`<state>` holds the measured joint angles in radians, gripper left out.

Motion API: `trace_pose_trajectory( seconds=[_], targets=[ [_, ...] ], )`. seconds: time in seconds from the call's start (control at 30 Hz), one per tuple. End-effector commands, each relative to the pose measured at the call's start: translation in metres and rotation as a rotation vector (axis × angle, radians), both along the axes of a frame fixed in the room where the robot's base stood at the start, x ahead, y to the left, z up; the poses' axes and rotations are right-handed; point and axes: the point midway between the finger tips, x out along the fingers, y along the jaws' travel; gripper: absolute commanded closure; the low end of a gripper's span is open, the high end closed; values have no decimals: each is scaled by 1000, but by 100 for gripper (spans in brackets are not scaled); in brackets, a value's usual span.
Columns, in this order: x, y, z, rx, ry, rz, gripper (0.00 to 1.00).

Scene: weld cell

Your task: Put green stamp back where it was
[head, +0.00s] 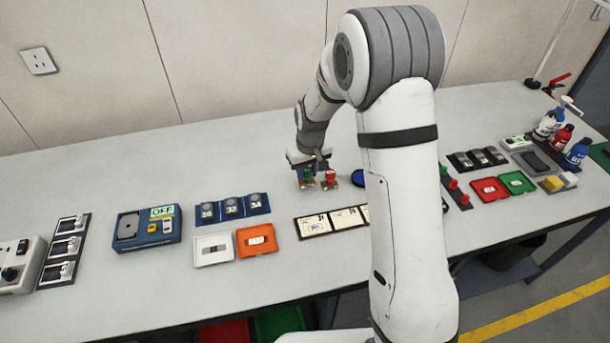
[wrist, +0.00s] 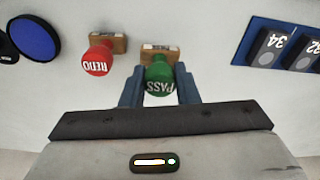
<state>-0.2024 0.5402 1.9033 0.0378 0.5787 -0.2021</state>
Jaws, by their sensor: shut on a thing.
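The green stamp (wrist: 159,75), marked PASS on its top, is between the fingers of my gripper (wrist: 160,88), which is shut on it. In the wrist view its wooden block (wrist: 160,52) shows beyond the green knob. Whether the green stamp touches the table is hard to tell.
A blue round pad (wrist: 33,37) lies near the red stamp. A blue holder (head: 254,203) with several grey number blocks stands left of the stamps. Cards (head: 313,223), a white tray (head: 212,248) and an orange tray (head: 257,240) lie in front.

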Motion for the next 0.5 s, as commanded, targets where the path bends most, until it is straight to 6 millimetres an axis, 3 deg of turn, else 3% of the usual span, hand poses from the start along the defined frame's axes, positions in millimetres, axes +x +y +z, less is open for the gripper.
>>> trace_pose_trajectory(
  seconds=[0.17, 0.5],
  targets=[
    [0, 0, -22, 0, 2, 0, 87],
    [0, 1, -28, 0, 0, 1, 87]
  ],
)
